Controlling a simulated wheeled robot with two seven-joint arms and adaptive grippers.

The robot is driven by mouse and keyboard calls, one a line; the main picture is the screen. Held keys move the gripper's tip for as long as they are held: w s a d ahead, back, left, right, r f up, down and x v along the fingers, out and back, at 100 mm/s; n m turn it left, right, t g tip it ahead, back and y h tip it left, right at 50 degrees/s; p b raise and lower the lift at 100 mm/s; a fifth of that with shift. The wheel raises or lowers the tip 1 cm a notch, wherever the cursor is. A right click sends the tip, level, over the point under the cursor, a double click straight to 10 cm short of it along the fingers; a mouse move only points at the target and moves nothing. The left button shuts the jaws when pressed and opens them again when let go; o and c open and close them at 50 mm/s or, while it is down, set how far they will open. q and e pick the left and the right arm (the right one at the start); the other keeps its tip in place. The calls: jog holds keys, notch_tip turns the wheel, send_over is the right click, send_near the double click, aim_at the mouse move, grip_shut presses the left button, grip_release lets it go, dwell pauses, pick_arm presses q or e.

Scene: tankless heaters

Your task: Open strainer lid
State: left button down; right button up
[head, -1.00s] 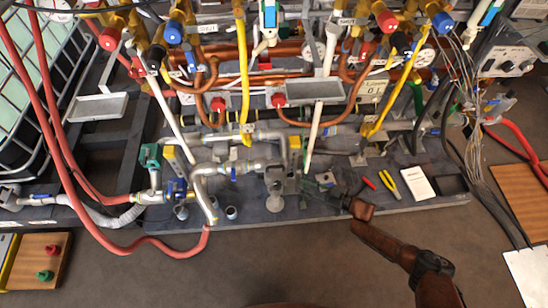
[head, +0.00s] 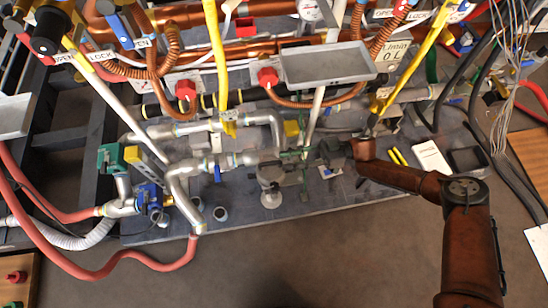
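The grey metal strainer (head: 271,178) stands low on the dark base panel, left of my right gripper, with a round, cup-like upper part and pipework behind it. I cannot clearly make out its lid's edge. My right gripper (head: 290,155) comes in from the right at the end of a brown arm. Its dark body points left and its thin fingertips are close to the strainer's upper right side. Whether they touch it, and how far apart they are, cannot be told. My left gripper is not in view.
A grey tray (head: 327,64) is above the gripper. A white pipe (head: 317,110) runs down just behind it. Yellow-handled pliers (head: 396,156), a white card (head: 430,157) and a dark box (head: 467,160) lie to the right. A red hose (head: 110,268) loops at lower left. The floor in front is clear.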

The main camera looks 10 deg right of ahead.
aim_at(281, 162)
jog(key=a+b, duration=0.1)
jog(key=a, duration=0.4)
jog(key=shift+a+f, duration=0.15)
jog(key=shift+c, duration=0.7)
grip_shut()
